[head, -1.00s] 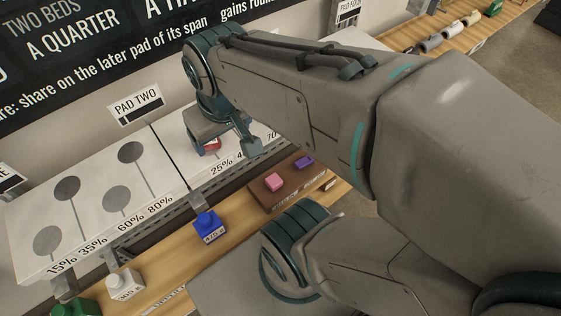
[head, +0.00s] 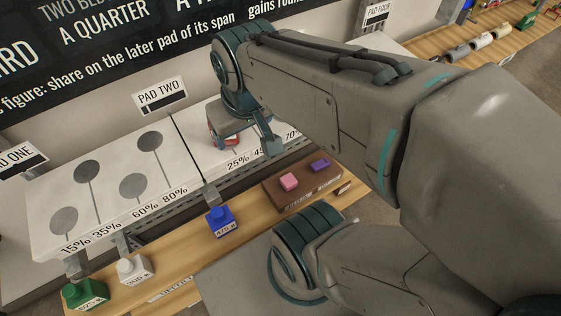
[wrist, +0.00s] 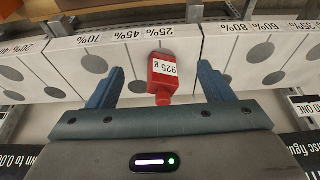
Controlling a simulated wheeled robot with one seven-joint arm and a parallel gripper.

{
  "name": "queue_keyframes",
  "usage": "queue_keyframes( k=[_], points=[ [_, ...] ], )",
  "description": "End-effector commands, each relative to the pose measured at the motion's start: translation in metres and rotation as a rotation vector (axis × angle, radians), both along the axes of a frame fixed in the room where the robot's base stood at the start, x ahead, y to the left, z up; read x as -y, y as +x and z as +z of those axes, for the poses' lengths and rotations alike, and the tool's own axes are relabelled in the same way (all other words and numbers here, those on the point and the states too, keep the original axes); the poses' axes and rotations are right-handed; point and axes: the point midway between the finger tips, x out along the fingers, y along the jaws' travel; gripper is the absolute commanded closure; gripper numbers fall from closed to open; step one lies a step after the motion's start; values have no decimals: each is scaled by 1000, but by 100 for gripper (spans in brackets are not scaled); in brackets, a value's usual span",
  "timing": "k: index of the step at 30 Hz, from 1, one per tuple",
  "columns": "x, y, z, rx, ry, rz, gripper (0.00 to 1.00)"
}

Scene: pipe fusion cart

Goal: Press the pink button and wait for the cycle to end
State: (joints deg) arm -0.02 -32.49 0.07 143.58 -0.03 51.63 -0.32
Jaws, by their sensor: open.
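The pink button (head: 289,181) sits on a brown block (head: 272,196) on the wooden shelf, with a purple button (head: 320,165) to its right. My gripper (head: 245,142) is above the white pad behind that shelf, left of and beyond the pink button. In the wrist view my gripper (wrist: 160,88) is open, with its two fingers apart. The pink button is not visible in the wrist view.
A blue weight (head: 221,221), a white weight (head: 132,270) and a green weight (head: 85,293) stand along the wooden shelf. The pad-one panel (head: 110,190) has empty grey circles. Several cylinders (head: 478,46) lie on the far-right shelf.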

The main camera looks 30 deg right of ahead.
Motion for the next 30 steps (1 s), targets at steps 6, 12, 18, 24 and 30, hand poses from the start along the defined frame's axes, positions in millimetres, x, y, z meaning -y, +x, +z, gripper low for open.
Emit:
queue_keyframes(
  k=[6, 12, 18, 24, 30],
  points=[
    [0, 0, 0, 0, 0, 0, 89],
    [0, 0, 0, 0, 0, 0, 100],
    [0, 0, 0, 0, 0, 0, 100],
    [0, 0, 0, 0, 0, 0, 100],
    [0, 0, 0, 0, 0, 0, 100]
  ],
)
